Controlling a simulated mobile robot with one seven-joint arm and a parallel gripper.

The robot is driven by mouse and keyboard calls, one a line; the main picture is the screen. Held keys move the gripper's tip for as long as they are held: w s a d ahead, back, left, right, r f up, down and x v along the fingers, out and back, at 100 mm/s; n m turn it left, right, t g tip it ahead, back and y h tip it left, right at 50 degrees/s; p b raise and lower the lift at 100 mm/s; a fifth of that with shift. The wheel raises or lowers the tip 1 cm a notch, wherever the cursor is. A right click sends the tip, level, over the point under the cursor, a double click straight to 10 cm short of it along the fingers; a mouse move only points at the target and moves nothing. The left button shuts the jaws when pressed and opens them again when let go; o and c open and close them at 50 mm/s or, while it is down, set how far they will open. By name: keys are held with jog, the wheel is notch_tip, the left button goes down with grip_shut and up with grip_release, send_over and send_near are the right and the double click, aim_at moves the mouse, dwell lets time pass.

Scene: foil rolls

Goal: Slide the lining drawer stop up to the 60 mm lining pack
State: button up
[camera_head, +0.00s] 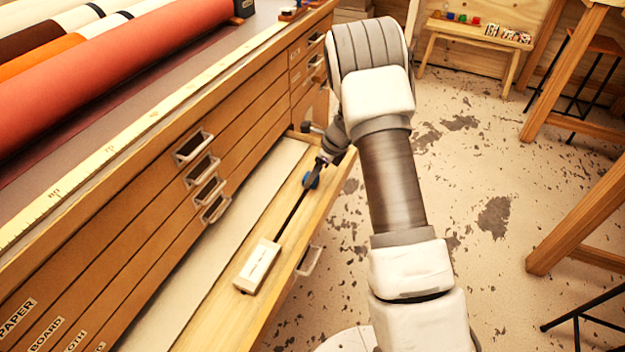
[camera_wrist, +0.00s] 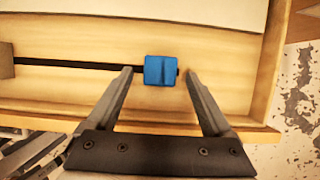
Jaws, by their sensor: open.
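The blue drawer stop (camera_wrist: 160,70) sits on a dark rail (camera_wrist: 80,64) along the floor of the open lining drawer (camera_head: 228,287). It also shows in the head view (camera_head: 311,181), partly hidden by my gripper. My gripper (camera_wrist: 159,77) is open, with one fingertip on each side of the stop and a gap visible at both sides. A pale block (camera_head: 258,265), which looks like the lining pack, lies further down the rail, well apart from the stop. The edge of a tan block (camera_wrist: 6,60) at the left of the wrist view seems to be the same pack.
A white sheet (camera_head: 225,225) lies in the drawer beside the rail. Shut drawers with metal handles (camera_head: 192,147) stand above it. Coloured rolls (camera_head: 110,75) and a yellow ruler strip (camera_head: 95,160) lie on the cabinet top. The rail between stop and pack looks clear.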

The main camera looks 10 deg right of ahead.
jog(key=shift+x, duration=1.05)
grip_shut()
